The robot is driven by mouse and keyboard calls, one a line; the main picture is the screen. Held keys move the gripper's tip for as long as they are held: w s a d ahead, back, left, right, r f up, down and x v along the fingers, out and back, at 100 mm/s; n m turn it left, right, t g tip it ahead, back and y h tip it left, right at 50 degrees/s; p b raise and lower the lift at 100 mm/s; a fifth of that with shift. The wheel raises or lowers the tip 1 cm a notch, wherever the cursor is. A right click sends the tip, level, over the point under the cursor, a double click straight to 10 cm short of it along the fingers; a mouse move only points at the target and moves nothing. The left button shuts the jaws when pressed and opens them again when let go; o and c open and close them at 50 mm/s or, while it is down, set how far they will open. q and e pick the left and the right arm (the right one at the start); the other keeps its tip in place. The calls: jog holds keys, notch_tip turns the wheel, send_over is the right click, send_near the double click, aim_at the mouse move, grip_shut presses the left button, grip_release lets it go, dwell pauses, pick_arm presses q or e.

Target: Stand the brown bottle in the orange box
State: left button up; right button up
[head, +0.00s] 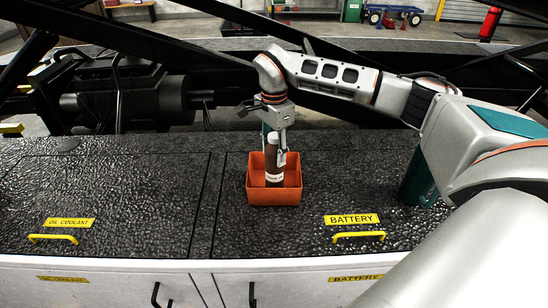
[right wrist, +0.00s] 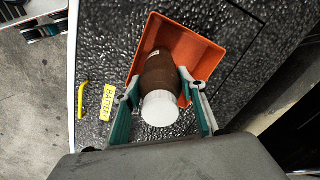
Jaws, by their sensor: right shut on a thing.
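The brown bottle (head: 273,170) stands about upright inside the orange box (head: 274,197) in the head view, with a pale band low on its side. Its lower end is partly hidden, so I cannot tell whether it touches the floor of the box. In the right wrist view the bottle (right wrist: 159,73) shows its white cap towards the camera, with the orange box (right wrist: 205,50) beneath and around it. My right gripper (head: 276,153) is above the box and shut on the bottle, with a finger on each side. My left gripper is not in view.
The box sits on a dark textured deck (head: 120,190). A yellow battery label (head: 352,219) and a yellow handle (head: 359,236) are to its right. Another yellow handle (head: 53,239) is at left. Dark machinery (head: 125,98) and black bars are behind.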

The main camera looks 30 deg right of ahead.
aim_at(274, 135)
notch_tip(274, 135, down, 2)
jog(key=shift+f, duration=0.15)
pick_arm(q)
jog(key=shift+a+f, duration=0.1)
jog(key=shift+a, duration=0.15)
pick_arm(e)
jog(key=shift+f, duration=0.1)
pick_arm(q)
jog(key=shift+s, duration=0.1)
pick_arm(e)
jog(key=o, duration=1.4)
jog(key=shift+f, duration=0.15)
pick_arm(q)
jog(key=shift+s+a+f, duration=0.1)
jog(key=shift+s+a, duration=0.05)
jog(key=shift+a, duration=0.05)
pick_arm(e)
jog(key=shift+o, duration=0.2)
notch_tip(274, 135, up, 12)
jog(key=shift+f+b, duration=0.25)
jog(key=shift+b, duration=0.05)
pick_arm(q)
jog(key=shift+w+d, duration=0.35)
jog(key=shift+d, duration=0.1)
pick_arm(e)
jog(key=shift+r, duration=0.45)
